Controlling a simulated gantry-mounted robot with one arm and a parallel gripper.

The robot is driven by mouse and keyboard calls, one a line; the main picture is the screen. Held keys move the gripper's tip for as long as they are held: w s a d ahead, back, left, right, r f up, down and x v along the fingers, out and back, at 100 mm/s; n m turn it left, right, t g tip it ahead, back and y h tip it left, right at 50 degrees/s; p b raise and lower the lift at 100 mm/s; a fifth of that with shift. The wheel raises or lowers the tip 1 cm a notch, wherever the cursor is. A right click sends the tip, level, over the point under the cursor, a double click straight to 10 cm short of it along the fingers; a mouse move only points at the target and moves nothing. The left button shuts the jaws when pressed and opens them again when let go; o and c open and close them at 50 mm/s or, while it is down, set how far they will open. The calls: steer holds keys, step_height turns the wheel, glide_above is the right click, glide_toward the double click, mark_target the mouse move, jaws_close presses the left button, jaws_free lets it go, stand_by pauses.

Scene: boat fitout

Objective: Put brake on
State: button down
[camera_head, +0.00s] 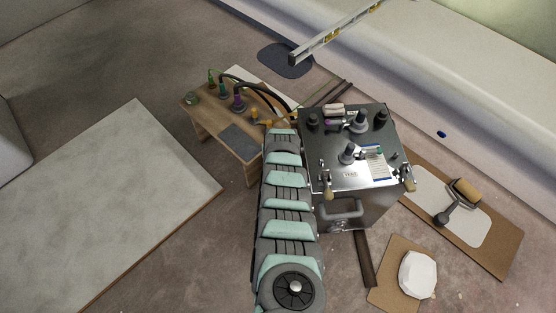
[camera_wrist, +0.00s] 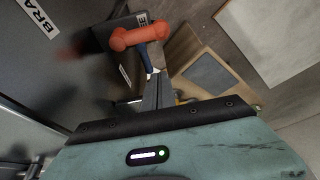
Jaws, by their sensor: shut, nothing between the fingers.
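A red-orange handle (camera_wrist: 138,38) sticks out beside a grey box face in the wrist view. A label starting with "BRA" (camera_wrist: 38,14) is on that box at the upper left, its end cut off. My gripper (camera_wrist: 158,76) is shut and empty, its tips just below the handle in the picture. I cannot tell whether they touch it. In the head view my arm runs up along the left side of the metal control box (camera_head: 348,178). My gripper and the red-orange handle cannot be made out there.
A large pale panel (camera_head: 110,205) lies left.

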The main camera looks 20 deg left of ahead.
steer(key=shift+s+d+f, duration=0.2)
steer(key=shift+s+f, duration=0.2)
steer(key=shift+f, duration=0.3)
steer(key=shift+s+d+f, duration=0.2)
steer(key=shift+s+f, duration=0.25)
steer(key=shift+f, duration=0.3)
steer(key=shift+s+d+f, duration=0.2)
steer(key=shift+s+f, duration=0.2)
steer(key=shift+f, duration=0.3)
steer(key=shift+s+a+b, duration=0.1)
steer(key=shift+a+b, duration=0.05)
steer(key=shift+b, duration=0.25)
